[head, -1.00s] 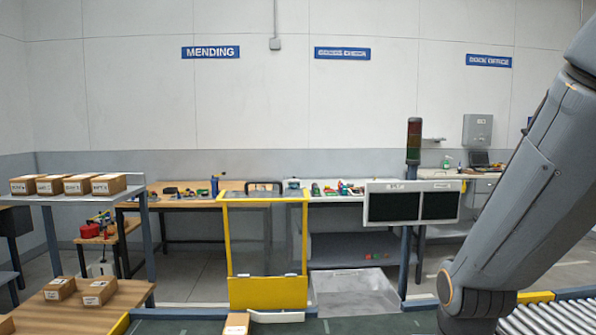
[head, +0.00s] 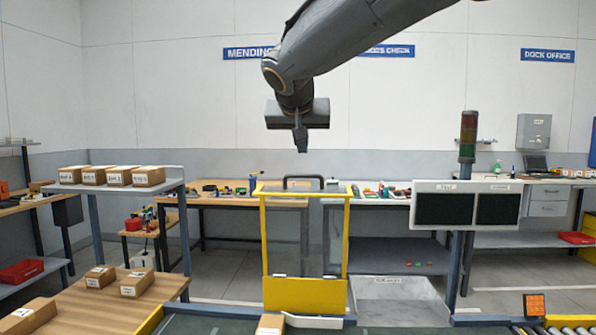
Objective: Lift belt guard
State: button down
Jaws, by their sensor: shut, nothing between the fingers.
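The belt guard (head: 305,295) stands upright across the green belt (head: 208,325) in the middle of the head view. It has a yellow frame, clear panels, a solid yellow lower plate and a black handle (head: 303,179) on top. My gripper (head: 300,148) points down above the handle, apart from it in the picture. Its fingers are shut with nothing between them. How far it is from the handle in depth is hard to tell.
A carton (head: 270,324) sits on the belt close to the guard's lower edge. A dark twin-panel display (head: 466,205) and a signal tower (head: 467,137) stand to the right. A wooden table (head: 135,312) with cartons is at the left. The air around the handle looks clear.

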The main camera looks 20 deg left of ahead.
jog(key=a+r, duration=0.1)
jog(key=p, duration=0.4)
send_over(298, 191)
jog(key=w, duration=0.4)
jog(key=f, duration=0.4)
jog(key=shift+s+a+f, duration=0.25)
jog(key=shift+a+f, duration=0.05)
jog(key=shift+a, duration=0.1)
jog(key=shift+s+d+f+p, duration=0.2)
jog(key=shift+s+f+p, duration=0.15)
jog(key=shift+s+f, duration=0.75)
jog(key=shift+s, duration=0.15)
jog(key=shift+s+d+f, duration=0.15)
jog(key=shift+s+f, duration=0.05)
jog(key=shift+s, duration=0.05)
jog(key=shift+s+f, duration=0.1)
